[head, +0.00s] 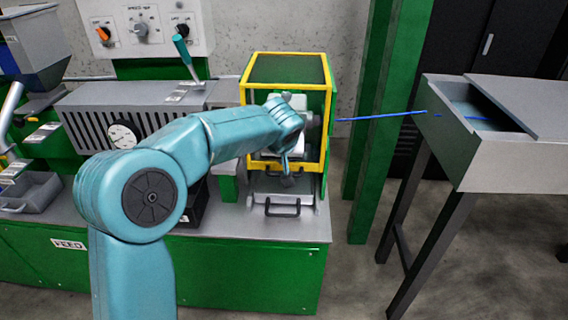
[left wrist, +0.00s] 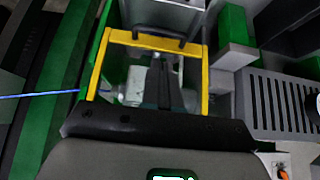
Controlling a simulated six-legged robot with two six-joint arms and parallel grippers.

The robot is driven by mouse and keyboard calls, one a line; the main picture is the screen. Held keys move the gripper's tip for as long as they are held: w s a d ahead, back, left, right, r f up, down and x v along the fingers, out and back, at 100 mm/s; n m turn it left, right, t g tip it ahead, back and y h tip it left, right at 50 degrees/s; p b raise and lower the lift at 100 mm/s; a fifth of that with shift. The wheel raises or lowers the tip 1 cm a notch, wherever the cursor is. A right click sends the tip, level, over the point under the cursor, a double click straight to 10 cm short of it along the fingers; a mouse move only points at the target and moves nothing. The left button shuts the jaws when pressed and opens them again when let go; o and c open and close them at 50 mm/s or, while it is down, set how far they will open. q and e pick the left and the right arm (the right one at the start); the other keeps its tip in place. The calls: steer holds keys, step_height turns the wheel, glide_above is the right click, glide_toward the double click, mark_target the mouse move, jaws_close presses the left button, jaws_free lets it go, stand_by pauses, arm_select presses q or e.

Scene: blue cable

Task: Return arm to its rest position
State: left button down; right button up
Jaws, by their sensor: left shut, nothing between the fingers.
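My left arm (head: 150,190), teal, reaches in from the left in the head view. Its wrist hangs in front of the yellow-framed guard box (head: 330,120), and my left gripper (head: 286,168) points down at the box's open front. In the left wrist view the dark fingers of my left gripper (left wrist: 160,68) are together and empty, over the yellow frame (left wrist: 97,68). My arm hides part of the box's inside. My right gripper is in neither view.
A blue cable (head: 380,117) runs from the box to a grey trough (head: 500,165) on dark legs at right; it also shows in the left wrist view (left wrist: 40,95). A green post (head: 375,130) stands behind the cable. A control panel (head: 145,28) and a teal-handled lever (head: 184,50) are behind my arm.

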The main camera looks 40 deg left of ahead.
arm_select(q)
steer(key=s+d+f+m+g+h+p, duration=0.2)
steer(key=s+d+f+h+p, duration=0.15)
steer(key=d+f, duration=0.5)
steer(key=s+d+f+m+g+h+p, duration=0.1)
steer(key=s+d+f+m+h+p, duration=0.1)
steer(key=s+d+f, duration=0.5)
steer(key=s+d+f+g+p, duration=0.1)
steer(key=s+d+f, duration=0.2)
steer(key=s, duration=0.3)
steer(key=s+d+f+h+p, duration=0.1)
steer(key=s+d+f+p, duration=0.1)
steer(key=s, duration=0.4)
steer(key=s+d+f+g+h+p, duration=0.1)
steer(key=s+d+f, duration=0.3)
steer(key=s+f, duration=0.2)
steer(key=shift+s+g+p, duration=0.3)
steer(key=shift+s, duration=0.2)
steer(key=shift+f, duration=0.1)
